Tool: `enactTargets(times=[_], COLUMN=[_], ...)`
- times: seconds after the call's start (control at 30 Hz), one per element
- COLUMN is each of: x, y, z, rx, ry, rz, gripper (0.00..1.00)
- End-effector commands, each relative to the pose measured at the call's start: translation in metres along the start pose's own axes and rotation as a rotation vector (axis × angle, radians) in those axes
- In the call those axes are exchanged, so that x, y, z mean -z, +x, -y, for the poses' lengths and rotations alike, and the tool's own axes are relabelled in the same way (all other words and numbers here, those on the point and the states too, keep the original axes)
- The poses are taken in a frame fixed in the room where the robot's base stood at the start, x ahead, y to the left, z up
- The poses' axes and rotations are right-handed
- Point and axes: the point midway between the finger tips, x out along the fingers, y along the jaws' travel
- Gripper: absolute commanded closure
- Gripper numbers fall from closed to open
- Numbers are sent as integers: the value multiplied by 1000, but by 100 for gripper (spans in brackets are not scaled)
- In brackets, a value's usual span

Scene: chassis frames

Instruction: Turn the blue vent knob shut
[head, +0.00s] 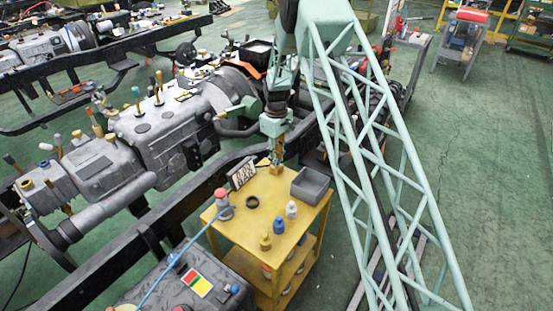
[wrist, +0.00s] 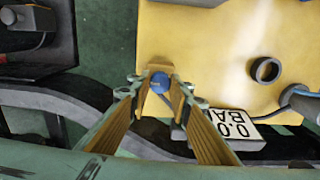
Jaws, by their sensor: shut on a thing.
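The blue vent knob (wrist: 159,80) shows in the wrist view between my fingertips, close to the edge of the yellow cart top (wrist: 205,40). My gripper (wrist: 160,88) is shut on it, with a ribbed tan finger on each side. In the head view my gripper (head: 277,160) points down at the back edge of the yellow cart (head: 226,232), and the knob is hidden there. A white gauge display (wrist: 236,128) sits beside the knob; "0.0" and part of "BAR" can be read. The display also shows in the head view (head: 242,173).
A black ring (head: 252,202), a grey tray (head: 311,185), a red-topped button post (head: 222,200) and small bottles (head: 278,226) stand on the cart. A dark chassis rail (head: 120,262) runs close by. My green lattice structure crosses the right side.

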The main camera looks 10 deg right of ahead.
Motion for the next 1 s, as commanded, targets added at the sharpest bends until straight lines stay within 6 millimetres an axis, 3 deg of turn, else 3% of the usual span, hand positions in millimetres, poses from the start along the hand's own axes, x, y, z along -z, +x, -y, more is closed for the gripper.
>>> enactTargets(times=[0.37, 1.0], x=[0, 0], y=[0, 0], z=[0, 0], rx=[0, 0], ry=[193, 684], rz=[0, -1], gripper=[92, 92])
